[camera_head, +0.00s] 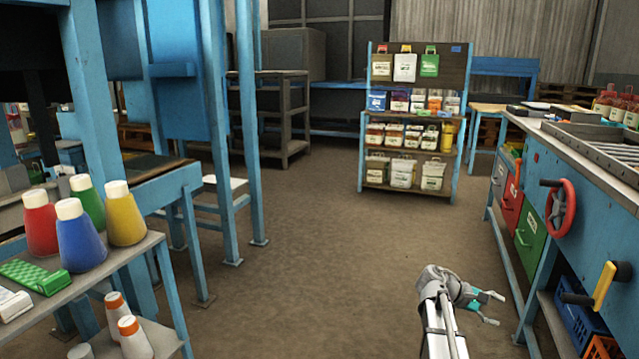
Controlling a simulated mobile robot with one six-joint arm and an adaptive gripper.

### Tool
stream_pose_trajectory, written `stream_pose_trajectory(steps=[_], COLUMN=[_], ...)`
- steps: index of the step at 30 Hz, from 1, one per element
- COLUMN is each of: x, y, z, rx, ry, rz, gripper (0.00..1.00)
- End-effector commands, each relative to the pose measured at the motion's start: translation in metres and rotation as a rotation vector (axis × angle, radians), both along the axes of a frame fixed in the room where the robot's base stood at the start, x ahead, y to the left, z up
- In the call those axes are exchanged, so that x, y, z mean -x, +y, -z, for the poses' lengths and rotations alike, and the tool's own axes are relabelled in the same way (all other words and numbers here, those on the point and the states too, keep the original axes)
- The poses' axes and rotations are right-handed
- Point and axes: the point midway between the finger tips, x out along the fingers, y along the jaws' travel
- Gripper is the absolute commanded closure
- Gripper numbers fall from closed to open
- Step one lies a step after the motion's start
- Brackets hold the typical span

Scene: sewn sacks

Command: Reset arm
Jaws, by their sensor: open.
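My gripper (492,307) shows at the lower right of the head view, at the end of my white and grey arm. Its two fingers are spread apart and point to the right. Nothing is between them. It hangs above the brown floor, left of the blue workbench, and does not appear to touch anything.
A blue workbench (585,190) with a red handwheel (561,208) and yellow crank handle (604,285) stands at right. A shelf rack (414,118) with sacks is at the back. Several coloured cone spools (82,235) stand on a left table. The middle floor is clear.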

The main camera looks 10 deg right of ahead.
Motion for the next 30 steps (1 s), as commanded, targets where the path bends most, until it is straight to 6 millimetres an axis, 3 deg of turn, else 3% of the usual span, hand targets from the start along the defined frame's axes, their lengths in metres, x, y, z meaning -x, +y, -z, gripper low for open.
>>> stream_pose_trajectory(steps=[15, 24, 30], x=[0.004, 0.020, 0.032], y=[0.169, 0.276, 0.329], z=[0.053, 0.066, 0.066], rx=[-0.455, -0.741, -0.883], ry=[-0.424, -0.580, -0.627], rz=[0.042, 0.156, 0.235], gripper=[0.28, 0.28, 0.28])
